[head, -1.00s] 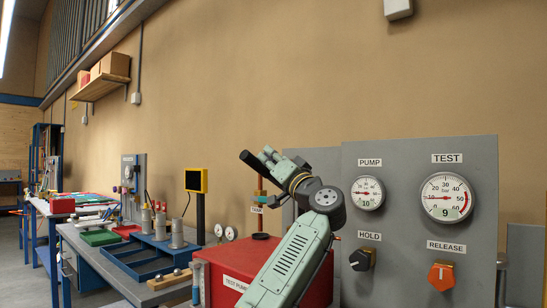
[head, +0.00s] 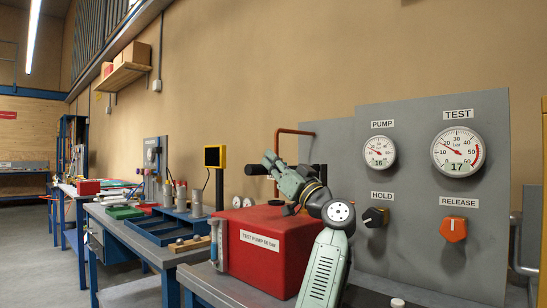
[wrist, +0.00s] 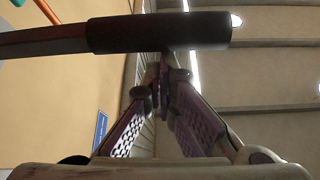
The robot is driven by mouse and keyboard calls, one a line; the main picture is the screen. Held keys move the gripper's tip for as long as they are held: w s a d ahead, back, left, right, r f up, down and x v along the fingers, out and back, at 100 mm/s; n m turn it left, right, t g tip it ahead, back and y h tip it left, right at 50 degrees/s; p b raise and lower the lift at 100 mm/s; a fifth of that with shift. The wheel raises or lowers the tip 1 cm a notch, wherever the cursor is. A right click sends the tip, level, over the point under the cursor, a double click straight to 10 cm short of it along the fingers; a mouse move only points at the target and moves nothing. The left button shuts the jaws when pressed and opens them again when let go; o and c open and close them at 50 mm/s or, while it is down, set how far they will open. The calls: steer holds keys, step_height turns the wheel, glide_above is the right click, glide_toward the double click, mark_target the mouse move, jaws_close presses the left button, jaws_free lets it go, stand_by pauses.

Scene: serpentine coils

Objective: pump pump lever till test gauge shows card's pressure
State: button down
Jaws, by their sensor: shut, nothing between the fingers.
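The pump lever's black grip (head: 256,170) shows at the tip of my gripper (head: 269,163), above the red test pump box (head: 270,248). In the wrist view, the grip (wrist: 158,32) crosses just beyond the shut fingers of my gripper (wrist: 165,75). The fingers are not around it; contact is unclear. The lever's lower part is hidden behind my arm. The TEST gauge (head: 458,151) shows 17 on its lower display. The PUMP gauge (head: 379,152) shows 16. No readable pressure card is in view.
The grey panel (head: 420,250) carries a black HOLD knob (head: 375,217) and an orange RELEASE knob (head: 453,229). Left of the pump are a blue tray (head: 165,232) and a yellow-framed screen (head: 214,157). Floor at far left is clear.

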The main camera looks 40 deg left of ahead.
steer(key=shift+f, duration=0.45)
step_height(320, 180, up, 10)
stand_by(0.7)
steer(key=c, duration=2.3)
jaws_free()
steer(key=shift+d+r, duration=0.1)
